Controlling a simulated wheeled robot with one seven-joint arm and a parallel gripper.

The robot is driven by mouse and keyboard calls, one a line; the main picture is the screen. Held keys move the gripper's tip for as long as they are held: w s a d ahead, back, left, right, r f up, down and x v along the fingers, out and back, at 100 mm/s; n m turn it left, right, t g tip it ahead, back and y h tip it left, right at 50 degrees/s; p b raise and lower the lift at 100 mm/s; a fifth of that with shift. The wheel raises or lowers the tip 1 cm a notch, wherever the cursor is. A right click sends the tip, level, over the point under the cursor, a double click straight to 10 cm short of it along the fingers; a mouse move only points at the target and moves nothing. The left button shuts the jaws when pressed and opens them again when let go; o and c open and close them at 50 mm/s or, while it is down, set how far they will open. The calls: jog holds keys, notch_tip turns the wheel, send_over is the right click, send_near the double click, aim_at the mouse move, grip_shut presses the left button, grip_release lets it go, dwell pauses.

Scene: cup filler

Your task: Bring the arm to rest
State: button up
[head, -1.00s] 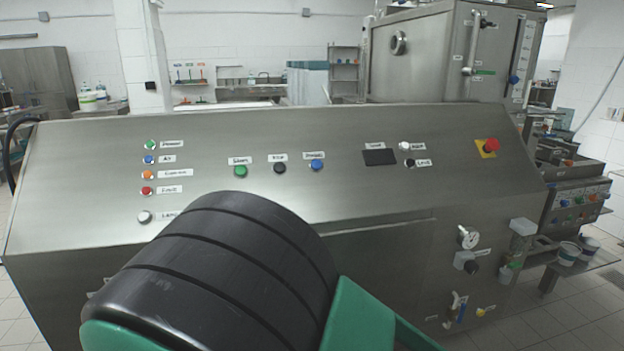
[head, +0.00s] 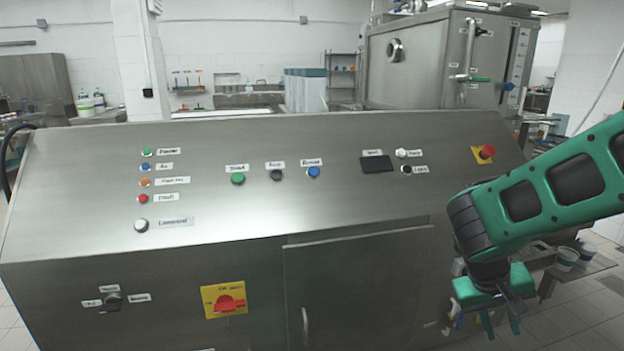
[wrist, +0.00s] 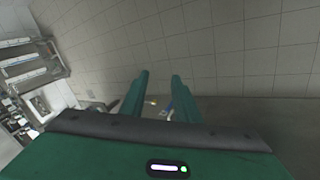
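My gripper (head: 501,326) hangs in front of the right part of the steel control panel (head: 330,210), in the head view, with its green fingers pointing down. My green and black arm reaches in from the right edge. In the wrist view my gripper (wrist: 158,100) shows two green fingers apart with an empty gap between them. Nothing is held. The arm hides the gauge and valve area on the machine's lower right front.
The panel carries a green button (head: 238,179), a blue button (head: 313,172), a red emergency stop (head: 487,152) and a red-yellow main switch (head: 224,300). The floor (wrist: 230,45) in the wrist view looks clear.

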jog(key=s+d+r+m+y, duration=0.1)
jog(key=s+r+m+y, duration=0.1)
jog(key=s, duration=0.6)
jog(key=s+d+r+m+y, duration=0.1)
jog(key=s+r+m+y, duration=0.1)
jog(key=s, duration=0.7)
jog(key=shift+s+d+r+m+g+y, duration=0.3)
jog(key=shift+d+r+g+y, duration=0.1)
jog(key=shift+r+y, duration=0.4)
